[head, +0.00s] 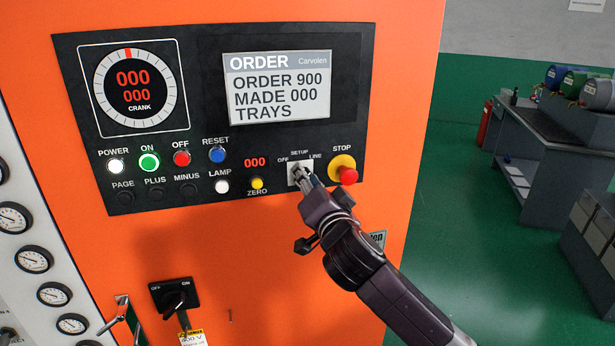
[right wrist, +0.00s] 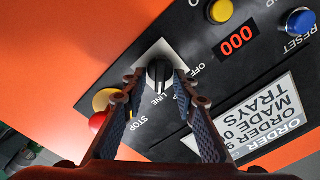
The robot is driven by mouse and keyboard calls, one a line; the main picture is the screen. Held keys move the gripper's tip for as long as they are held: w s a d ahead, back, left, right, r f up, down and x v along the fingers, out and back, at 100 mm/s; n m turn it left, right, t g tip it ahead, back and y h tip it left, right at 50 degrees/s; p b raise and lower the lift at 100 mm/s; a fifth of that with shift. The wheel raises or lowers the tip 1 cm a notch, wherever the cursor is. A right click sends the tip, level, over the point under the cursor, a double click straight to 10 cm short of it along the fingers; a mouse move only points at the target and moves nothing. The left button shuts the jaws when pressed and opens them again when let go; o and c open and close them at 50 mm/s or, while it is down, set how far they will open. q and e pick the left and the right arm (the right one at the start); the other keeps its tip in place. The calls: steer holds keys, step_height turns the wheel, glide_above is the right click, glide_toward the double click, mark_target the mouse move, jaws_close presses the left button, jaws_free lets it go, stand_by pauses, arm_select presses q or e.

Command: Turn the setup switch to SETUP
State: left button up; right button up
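The setup switch is a small black knob on a pale square plate (head: 293,180), with OFF, SETUP and LINE printed around it. In the right wrist view its knob (right wrist: 158,73) sits between the fingertips, and its bar seems to lie toward LINE. The SETUP word is hidden there by a finger. My right gripper (head: 306,178) is at the switch, one finger on each side of the knob; it also shows in the right wrist view (right wrist: 159,80). The fingers look apart, with pale plate showing beside the knob. My left gripper is not in view.
A red STOP button (head: 348,176) on a yellow base is close right of the switch. The yellow ZERO button (head: 257,183) and white LAMP button (head: 222,186) are to its left. The display (head: 277,87) is above. A black rotary switch (head: 175,296) is below left.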

jaws_close()
steer(key=shift+n, duration=0.4)
steer(key=shift+a+r+n+p, duration=0.15)
steer(key=shift+n+p, duration=0.15)
steer(key=shift+n, duration=1.65)
steer(key=shift+a+n+p, duration=0.1)
steer(key=shift+n+p, duration=0.2)
steer(key=shift+n, duration=1.65)
jaws_free()
